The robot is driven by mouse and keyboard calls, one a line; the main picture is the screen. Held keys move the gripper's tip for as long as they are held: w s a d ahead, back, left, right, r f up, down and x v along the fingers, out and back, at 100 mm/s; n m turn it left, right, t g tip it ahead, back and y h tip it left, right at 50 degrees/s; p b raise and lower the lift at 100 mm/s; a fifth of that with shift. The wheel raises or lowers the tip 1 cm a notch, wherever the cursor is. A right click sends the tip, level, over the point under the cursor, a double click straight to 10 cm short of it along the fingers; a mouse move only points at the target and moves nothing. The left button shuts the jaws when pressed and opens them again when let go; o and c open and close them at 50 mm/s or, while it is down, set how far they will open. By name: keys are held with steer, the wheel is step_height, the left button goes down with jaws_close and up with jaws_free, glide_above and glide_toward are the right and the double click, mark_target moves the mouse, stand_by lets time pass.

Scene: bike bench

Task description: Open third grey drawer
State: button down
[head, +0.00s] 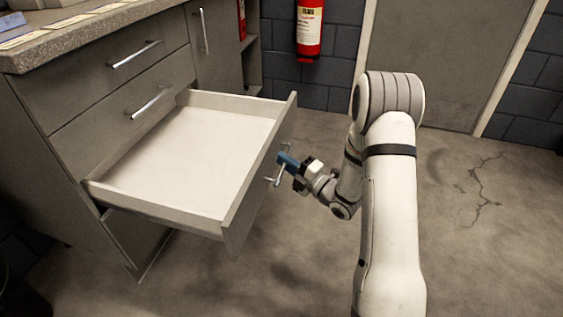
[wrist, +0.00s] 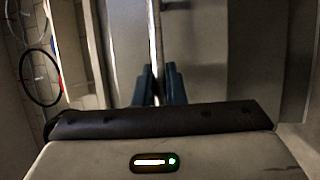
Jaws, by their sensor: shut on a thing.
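The third grey drawer (head: 165,160) is pulled far out of the cabinet in the head view, and its pale inside is empty. Its front panel faces right, towards my arm. My gripper (head: 282,167) is at the outside of that front, shut on the metal bar handle (head: 277,180). In the wrist view the handle (wrist: 157,50) runs upright between the two blue fingers of my gripper (wrist: 158,85). The part of the handle between the fingers is partly hidden.
Two shut drawers with bar handles (head: 135,55) (head: 147,102) sit above, under a speckled worktop (head: 60,45). A tall cupboard door (head: 212,45) is beside them. A fire extinguisher (head: 309,30) hangs on the block wall. The floor (head: 480,230) at right is clear.

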steer(key=shift+w+d+r, duration=0.15)
steer(key=shift+w, duration=0.1)
steer(key=c, duration=1.7)
jaws_free()
steer(key=shift+w, duration=0.1)
steer(key=shift+o, duration=1)
steer(key=shift+a, duration=0.2)
steer(key=p+v, duration=0.2)
steer(key=v, duration=0.6)
steer(key=shift+a, duration=0.1)
